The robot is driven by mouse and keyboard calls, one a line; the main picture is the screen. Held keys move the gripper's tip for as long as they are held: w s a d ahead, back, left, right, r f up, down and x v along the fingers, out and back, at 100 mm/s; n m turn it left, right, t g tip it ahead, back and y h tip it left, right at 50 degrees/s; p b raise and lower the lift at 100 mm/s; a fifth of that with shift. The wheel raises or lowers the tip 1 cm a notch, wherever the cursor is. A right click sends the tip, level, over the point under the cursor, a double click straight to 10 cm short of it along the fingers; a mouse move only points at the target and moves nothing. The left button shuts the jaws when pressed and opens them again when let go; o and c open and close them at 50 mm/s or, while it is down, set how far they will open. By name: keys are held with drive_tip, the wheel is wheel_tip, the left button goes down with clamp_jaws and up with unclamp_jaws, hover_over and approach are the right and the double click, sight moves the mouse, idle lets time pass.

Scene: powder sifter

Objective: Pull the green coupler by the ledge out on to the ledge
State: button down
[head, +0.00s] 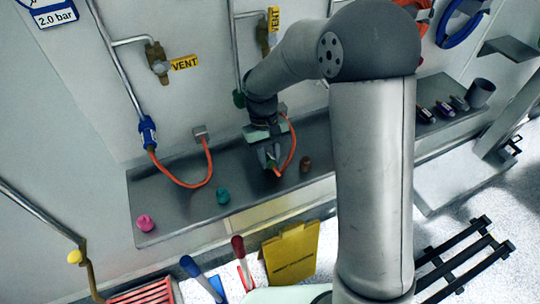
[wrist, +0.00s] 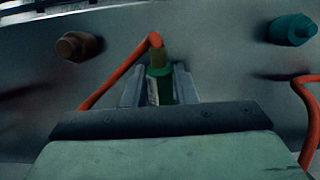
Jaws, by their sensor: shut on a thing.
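The green coupler (wrist: 160,88) stands between my gripper's two fingers in the wrist view, with a brass end and an orange hose (wrist: 122,72) beyond it. My gripper (head: 269,160) points down over the grey ledge (head: 180,205) in the head view and is shut on the coupler. Whether the coupler touches the ledge I cannot tell. The hose loops from the coupler up to a wall fitting, partly hidden by my wrist. A green fitting (head: 239,98) is at the lower end of the middle pipe, beside my wrist.
A grey cup (head: 480,93) stands at the ledge's right end.

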drive_tip(key=shift+f, duration=0.1)
drive_tip(key=c, duration=1.1)
unclamp_jaws()
wheel_tip(320, 180, up, 3)
drive_tip(key=shift+f+b, duration=0.1)
drive_tip(key=shift+b, duration=0.6)
drive_tip(key=s+d+r+b, duration=0.2)
drive_tip(key=s+d+r, duration=0.2)
drive_tip(key=s+r, duration=0.6)
drive_tip(key=s, duration=0.3)
drive_tip(key=shift+s, duration=0.3)
drive_tip(key=shift+r, duration=0.1)
drive_tip(key=s+d+f+m+t+y, duration=0.1)
drive_tip(key=s+d+f+m+t, duration=0.2)
drive_tip(key=d+f, duration=0.4)
drive_tip(key=s+d+m, duration=0.1)
drive_tip(key=s, duration=0.1)
drive_tip(key=shift+s+d+f, duration=0.15)
drive_tip(key=shift+s, duration=0.2)
